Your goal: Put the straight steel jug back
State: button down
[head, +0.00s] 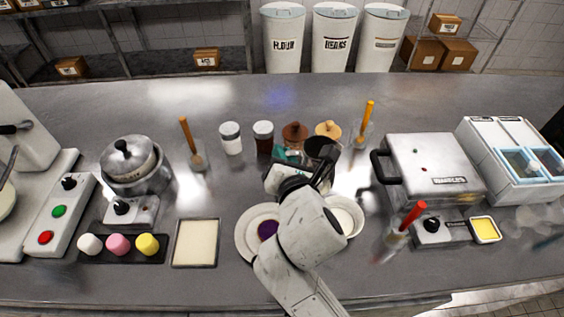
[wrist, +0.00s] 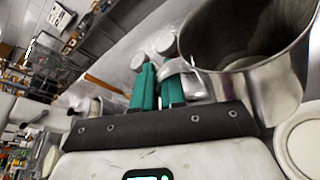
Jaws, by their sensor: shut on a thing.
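The steel jug (wrist: 270,88) fills the upper right of the wrist view, tilted in that picture, with its open mouth showing. In the head view the jug (head: 322,150) shows as a dark open mouth, partly hidden behind my wrist. My gripper (wrist: 160,88) has teal fingers beside the jug's wall and is shut on the jug at its handle side. In the head view my gripper (head: 290,157) is mostly covered by my arm. The jug's base and any contact with the counter are hidden.
A plate (head: 246,235) and a white bowl (head: 350,213) stand close under my arm. Lidded jars (head: 231,138) stand behind, left of the jug. A press (head: 435,165) stands to the right, a pot (head: 135,165) to the left.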

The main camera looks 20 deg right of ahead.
jog(key=shift+w+d+f+b, duration=0.15)
jog(key=shift+w+f, duration=0.8)
jog(key=shift+f, duration=0.6)
jog(key=shift+w+d+f+b, duration=0.15)
jog(key=shift+w+f, duration=0.8)
jog(key=shift+f, duration=0.6)
jog(key=shift+w+d+f+b, duration=0.15)
jog(key=shift+w+f, duration=0.8)
jog(key=shift+f, duration=0.6)
jog(key=shift+f, duration=0.1)
jog(key=shift+f, duration=0.1)
jog(key=c, duration=1.2)
grip_release()
